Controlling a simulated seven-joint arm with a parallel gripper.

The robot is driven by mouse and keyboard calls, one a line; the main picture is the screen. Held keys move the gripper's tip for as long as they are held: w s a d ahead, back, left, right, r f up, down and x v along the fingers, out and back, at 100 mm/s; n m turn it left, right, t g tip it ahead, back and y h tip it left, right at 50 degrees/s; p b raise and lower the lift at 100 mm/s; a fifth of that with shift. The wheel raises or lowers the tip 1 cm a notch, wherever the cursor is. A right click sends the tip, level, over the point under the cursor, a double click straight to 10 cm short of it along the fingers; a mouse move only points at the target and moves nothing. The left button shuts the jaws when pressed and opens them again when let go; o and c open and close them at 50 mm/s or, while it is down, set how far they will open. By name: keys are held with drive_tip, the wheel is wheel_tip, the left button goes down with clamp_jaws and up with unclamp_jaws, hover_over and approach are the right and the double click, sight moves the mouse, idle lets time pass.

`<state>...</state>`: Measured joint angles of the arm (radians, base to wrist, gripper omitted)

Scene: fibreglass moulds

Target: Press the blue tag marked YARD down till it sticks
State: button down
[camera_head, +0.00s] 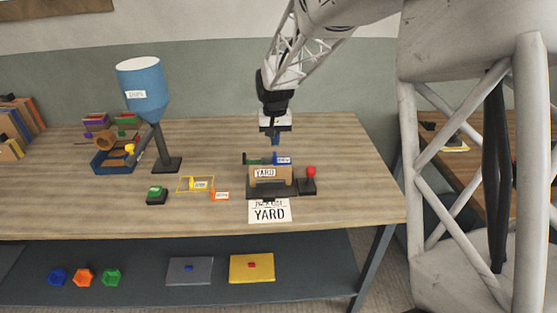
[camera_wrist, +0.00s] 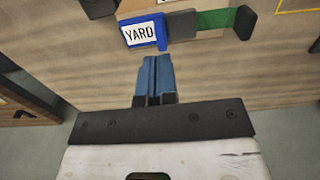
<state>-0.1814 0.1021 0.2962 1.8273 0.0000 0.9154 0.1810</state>
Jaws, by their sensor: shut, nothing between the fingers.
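The blue tag (camera_head: 284,160) with a white YARD label sits at the top right of a tan block (camera_head: 283,178) on a dark stand. In the wrist view the tag (camera_wrist: 160,25) reads YARD clearly and lies just beyond my fingertips. My gripper (camera_head: 276,141) points down above and slightly behind the tag. Its blue fingers (camera_wrist: 157,62) are together with nothing between them. A gap seems to show between fingertips and tag. I cannot tell whether the tag lies flat against what is under it.
A green strip (camera_wrist: 213,20) lies beside the tag. A red-topped post (camera_head: 311,172) stands right of the block, and a YARD sheet (camera_head: 269,212) lies in front. A blue hopper (camera_head: 143,90) stands left, with a green button (camera_head: 156,194) nearer. Bare table (camera_head: 345,150) lies right.

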sight(275, 154)
drive_tip(key=shift+r, duration=1.6)
drive_tip(key=shift+s+d+r, duration=0.2)
drive_tip(key=shift+s+r, duration=0.1)
drive_tip(key=shift+s, duration=0.05)
drive_tip(key=s+d+r, duration=0.5)
drive_tip(key=s+r, duration=0.1)
drive_tip(key=s, duration=0.5)
drive_tip(key=s+d+t, duration=0.1)
drive_tip(key=s+d, duration=0.3)
drive_tip(key=s, duration=1.1)
drive_tip(key=s+d+t, duration=0.1)
drive_tip(key=s+d, duration=0.3)
drive_tip(key=s, duration=1.2)
drive_tip(key=shift+d+r+t, duration=0.15)
drive_tip(key=shift+r+t, duration=0.15)
drive_tip(key=shift+r, duration=0.05)
